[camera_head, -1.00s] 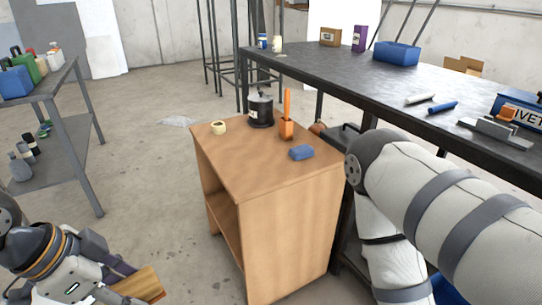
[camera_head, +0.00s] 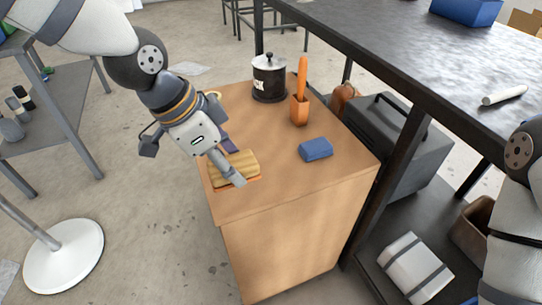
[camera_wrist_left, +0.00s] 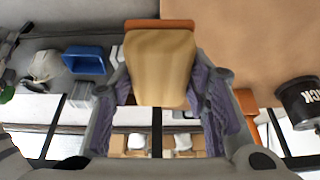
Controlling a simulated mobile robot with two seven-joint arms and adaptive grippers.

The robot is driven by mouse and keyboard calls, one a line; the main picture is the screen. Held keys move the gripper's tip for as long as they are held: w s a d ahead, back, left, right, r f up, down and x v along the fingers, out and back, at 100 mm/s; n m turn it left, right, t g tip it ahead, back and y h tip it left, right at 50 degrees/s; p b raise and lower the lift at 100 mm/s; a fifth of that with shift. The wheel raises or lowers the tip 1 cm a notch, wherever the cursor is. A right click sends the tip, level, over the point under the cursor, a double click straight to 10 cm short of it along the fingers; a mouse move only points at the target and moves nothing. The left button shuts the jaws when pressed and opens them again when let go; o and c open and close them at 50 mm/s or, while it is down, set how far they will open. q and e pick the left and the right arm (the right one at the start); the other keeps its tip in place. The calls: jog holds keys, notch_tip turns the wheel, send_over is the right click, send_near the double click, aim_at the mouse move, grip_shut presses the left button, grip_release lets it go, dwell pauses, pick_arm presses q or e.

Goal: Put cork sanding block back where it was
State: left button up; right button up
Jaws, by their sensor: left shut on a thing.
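The cork sanding block (camera_head: 246,162) is tan with an orange layer along its lower edge. My left gripper (camera_head: 230,160) is shut on it. The block is over the near left part of the wooden cabinet's top (camera_head: 285,190); I cannot tell whether it touches. In the left wrist view the block (camera_wrist_left: 160,65) sits between the purple finger pads, its orange edge toward the cabinet top. My right gripper is out of view; only part of that arm shows at the right edge.
A pale roll (camera_head: 213,96) is partly hidden behind my left gripper. The dark workbench (camera_head: 400,60) rises to the right.

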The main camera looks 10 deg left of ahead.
pick_arm(q)
jog(key=w+f+b, duration=0.1)
jog(key=w+f, duration=0.2)
jog(key=w, duration=0.1)
jog(key=w+f+b, duration=0.1)
jog(key=w+f, duration=0.2)
jog(key=w, duration=0.1)
jog(key=w+f+b, duration=0.1)
jog(key=w+f, duration=0.2)
jog(key=w, duration=0.1)
jog(key=shift+a+f, duration=0.25)
jog(key=shift+w+f+b, duration=0.15)
jog(key=shift+f+b, duration=0.05)
jog(key=shift+f, duration=0.65)
jog(key=shift+w+f+b, duration=0.15)
jog(key=shift+f+b, duration=0.05)
jog(key=shift+f, duration=0.6)
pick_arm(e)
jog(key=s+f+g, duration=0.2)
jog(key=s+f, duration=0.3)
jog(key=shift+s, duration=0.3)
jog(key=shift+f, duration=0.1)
pick_arm(q)
jog(key=shift+f, duration=0.2)
jog(key=o, duration=1.5)
jog(key=shift+r, duration=0.15)
